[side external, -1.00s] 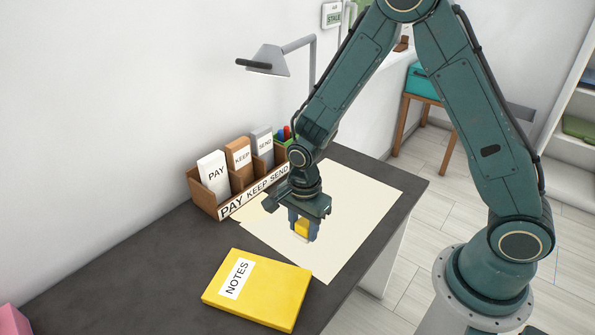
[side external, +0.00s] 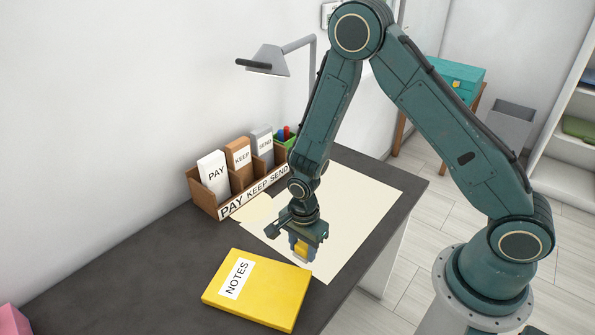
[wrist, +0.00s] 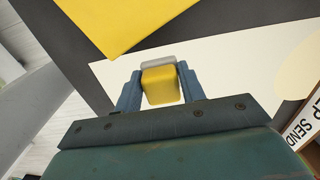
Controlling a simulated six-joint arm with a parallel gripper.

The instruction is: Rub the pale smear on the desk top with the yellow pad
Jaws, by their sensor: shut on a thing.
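My gripper (side external: 301,254) is shut on the yellow pad (side external: 301,246), which has a grey layer on one side. In the wrist view the pad (wrist: 162,86) sits between the two blue fingers. The gripper is low over the cream sheet on the desk top (side external: 150,262), close to the yellow notebook. I cannot tell whether the pad touches the surface. A pale rounded patch, which looks like the smear (side external: 257,206), lies at the sheet's edge by the letter rack. It also shows at the right of the wrist view (wrist: 300,72), apart from the pad.
The yellow NOTES notebook (side external: 262,295) lies just in front of the gripper. The wooden rack (side external: 205,198) with PAY, KEEP and SEND slots stands behind, against the wall. A grey lamp (side external: 270,60) overhangs the back. The cream sheet (side external: 365,205) is bare to the right.

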